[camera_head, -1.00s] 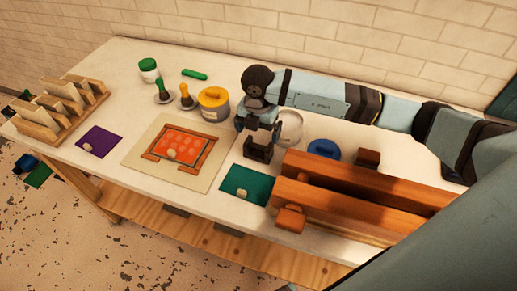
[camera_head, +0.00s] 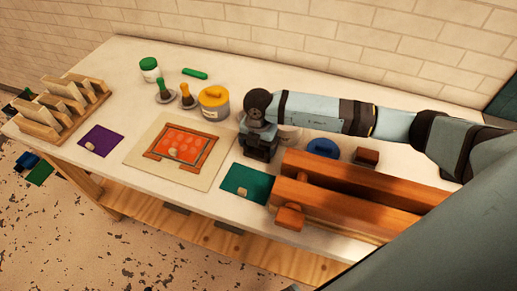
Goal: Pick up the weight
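No object is clearly recognisable as the weight. A small brown block (camera_head: 367,156) stands at the right behind the long wooden piece. A pale round object (camera_head: 289,134) is partly hidden behind my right arm, so I cannot tell what it is. My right gripper (camera_head: 259,153) points down over the white table, between the yellow-lidded jar (camera_head: 214,103) and the long wooden piece (camera_head: 345,200). Its dark fingers are too small and blurred to show whether they are open or hold something. My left gripper is out of view.
A green card (camera_head: 248,184) lies just in front of my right gripper. An orange framed sheet (camera_head: 183,145), a purple card (camera_head: 100,140) and a wooden rack (camera_head: 55,108) are to the left. A blue disc (camera_head: 324,147) is behind the wooden piece. Two knobbed stamps stand left of the jar.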

